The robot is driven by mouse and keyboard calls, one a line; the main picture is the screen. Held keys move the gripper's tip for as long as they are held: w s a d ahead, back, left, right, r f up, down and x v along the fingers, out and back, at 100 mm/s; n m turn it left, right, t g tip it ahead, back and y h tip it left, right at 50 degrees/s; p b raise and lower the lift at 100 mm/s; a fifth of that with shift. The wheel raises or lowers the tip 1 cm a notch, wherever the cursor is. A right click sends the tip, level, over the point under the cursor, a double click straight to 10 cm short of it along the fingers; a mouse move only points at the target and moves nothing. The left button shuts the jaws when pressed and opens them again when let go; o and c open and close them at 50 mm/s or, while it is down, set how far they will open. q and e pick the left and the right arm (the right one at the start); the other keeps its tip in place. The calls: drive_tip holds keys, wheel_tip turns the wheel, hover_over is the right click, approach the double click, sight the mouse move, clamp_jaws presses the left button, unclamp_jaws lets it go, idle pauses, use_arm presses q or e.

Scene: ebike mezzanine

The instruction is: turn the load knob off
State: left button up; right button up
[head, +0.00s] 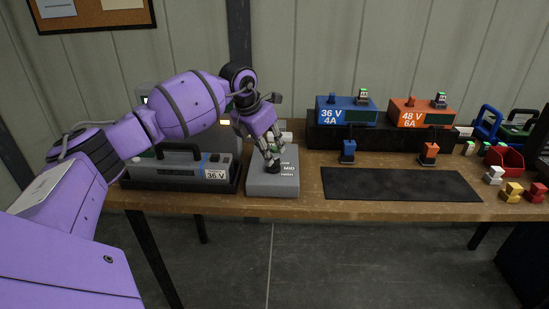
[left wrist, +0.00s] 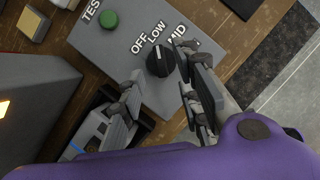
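The load knob (left wrist: 160,62) is a round black dial on a grey tester box (head: 285,184). In the left wrist view, the labels OFF, LOW and part of MID curve around it. My left gripper (head: 271,160) reaches down over the box from the left. In the left wrist view its fingers are apart, one on each side of the knob; I cannot tell whether they touch it. A green button (left wrist: 108,20) marked TEST sits on the same box. My right gripper is not in view.
A grey 36 V battery (head: 180,175) in a dark cradle stands close left of the box. A black mat (head: 400,184) lies to the right. Blue (head: 347,112) and orange (head: 422,115) chargers stand behind it. A red bin (head: 504,160) and small blocks are at the far right.

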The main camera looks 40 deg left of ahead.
sight(274, 165)
use_arm(q)
drive_tip(key=shift+x, duration=2.3)
drive_tip(key=shift+w+d, duration=0.1)
drive_tip(key=shift+c, duration=0.5)
clamp_jaws()
